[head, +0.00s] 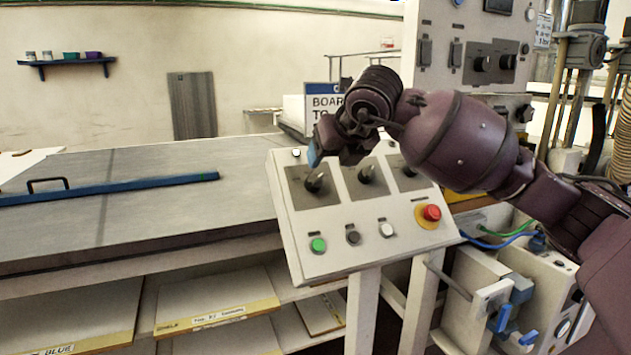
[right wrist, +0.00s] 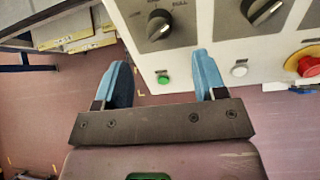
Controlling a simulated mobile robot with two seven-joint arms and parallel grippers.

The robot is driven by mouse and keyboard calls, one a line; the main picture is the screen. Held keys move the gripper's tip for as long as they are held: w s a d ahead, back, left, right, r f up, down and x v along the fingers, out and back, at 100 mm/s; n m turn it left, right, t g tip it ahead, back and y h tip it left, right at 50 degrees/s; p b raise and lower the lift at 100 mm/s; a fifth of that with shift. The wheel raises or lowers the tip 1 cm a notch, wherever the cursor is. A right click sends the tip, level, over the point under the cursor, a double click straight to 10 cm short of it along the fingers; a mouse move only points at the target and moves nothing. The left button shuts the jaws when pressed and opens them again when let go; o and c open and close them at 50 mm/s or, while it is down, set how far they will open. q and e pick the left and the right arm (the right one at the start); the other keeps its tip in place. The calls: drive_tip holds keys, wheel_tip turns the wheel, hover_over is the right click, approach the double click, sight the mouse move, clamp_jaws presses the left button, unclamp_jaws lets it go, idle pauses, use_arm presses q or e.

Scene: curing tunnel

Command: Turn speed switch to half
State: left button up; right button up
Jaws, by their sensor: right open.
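A sloped white control panel (head: 375,235) carries dark rotary switches on grey plates. The left switch (head: 314,182) also shows in the right wrist view (right wrist: 158,25), with a label that seems to read FULL at its right. I take it for the speed switch; its exact setting is unclear. A middle switch (head: 366,173) and a right switch (head: 407,169) sit beside it. My right gripper (head: 318,155) hovers over the panel's upper left. In the right wrist view its blue fingers (right wrist: 160,78) are apart and empty, with the left switch ahead, between and beyond the tips. My left gripper is out of view.
Below the switches are a green button (head: 318,245), a dark button (head: 353,237), a white button (head: 387,230) and a red emergency stop (head: 431,213). A long grey table (head: 130,200) with a blue bar lies left. A taller control box (head: 470,90) stands behind.

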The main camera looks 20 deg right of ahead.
sight(317, 177)
drive_tip(key=b+x, duration=0.1)
drive_tip(key=x, duration=0.6)
drive_tip(key=shift+w+a+f+b, duration=0.1)
drive_tip(key=shift+f+b, duration=0.3)
drive_tip(key=shift+f, duration=0.05)
drive_tip(key=shift+w+f, duration=0.35)
drive_tip(key=shift+w, duration=0.2)
drive_tip(key=shift+c, duration=0.6)
drive_tip(key=c, duration=0.8)
